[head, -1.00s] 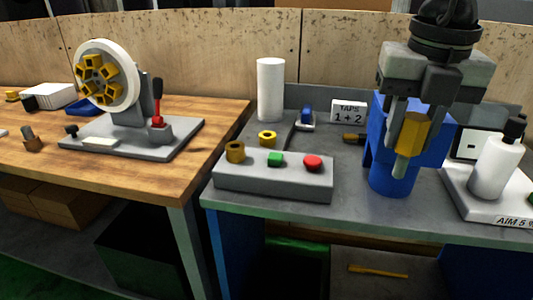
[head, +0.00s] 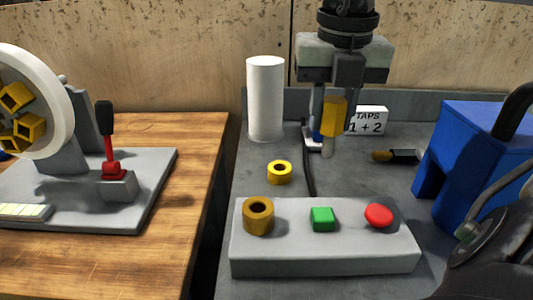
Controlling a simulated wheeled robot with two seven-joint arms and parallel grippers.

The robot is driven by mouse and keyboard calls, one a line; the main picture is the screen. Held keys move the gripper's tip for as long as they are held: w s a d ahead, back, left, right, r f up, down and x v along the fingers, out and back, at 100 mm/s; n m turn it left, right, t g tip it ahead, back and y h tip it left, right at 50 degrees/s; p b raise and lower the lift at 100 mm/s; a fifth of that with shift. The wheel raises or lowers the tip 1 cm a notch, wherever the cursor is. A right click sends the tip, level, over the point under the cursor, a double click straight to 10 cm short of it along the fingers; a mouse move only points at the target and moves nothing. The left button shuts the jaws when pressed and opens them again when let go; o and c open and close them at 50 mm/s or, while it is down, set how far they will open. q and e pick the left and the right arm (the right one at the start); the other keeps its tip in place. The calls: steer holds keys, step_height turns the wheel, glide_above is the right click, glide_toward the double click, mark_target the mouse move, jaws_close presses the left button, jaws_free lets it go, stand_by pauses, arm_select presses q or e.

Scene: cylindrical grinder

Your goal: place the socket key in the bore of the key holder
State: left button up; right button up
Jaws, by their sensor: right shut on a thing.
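The socket key (head: 332,118) has a yellow hexagonal body and a pale grey lower end. It hangs almost upright, grey end down. My right gripper (head: 334,100) comes down from above and is shut on the yellow body. The key holder (head: 258,220) appears to be the brass-coloured cylinder with a dark open bore at the left end of the grey block. The key appears behind and to the right of this bore, apart from it; its exact height is hard to judge. My left gripper is not in view.
The grey block (head: 325,258) also carries a green button (head: 322,219) and a red button (head: 378,215). A loose yellow ring (head: 279,172) lies behind it. A white cylinder (head: 265,98) stands at the back, a blue stand (head: 475,165) at the right. A wooden bench (head: 180,250) is left.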

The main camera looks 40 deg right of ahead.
steer(key=shift+w+d+f+p, duration=0.15)
steer(key=shift+w+d+f, duration=0.15)
steer(key=shift+w+f, duration=1.75)
steer(key=shift+w+d+f+p, duration=0.1)
steer(key=shift+w+d+f, duration=0.15)
steer(key=shift+w+f, duration=1.8)
steer(key=shift+w+d+f+p, duration=0.15)
steer(key=shift+w+d+f, duration=0.15)
steer(key=shift+w+f, duration=1.75)
steer(key=shift+s+f, duration=0.1)
steer(key=shift+s, duration=0.05)
steer(key=shift+f+b, duration=0.2)
steer(key=shift+b, duration=0.15)
steer(key=o, duration=1)
steer(key=shift+r, duration=0.1)
steer(key=shift+o, duration=0.2)
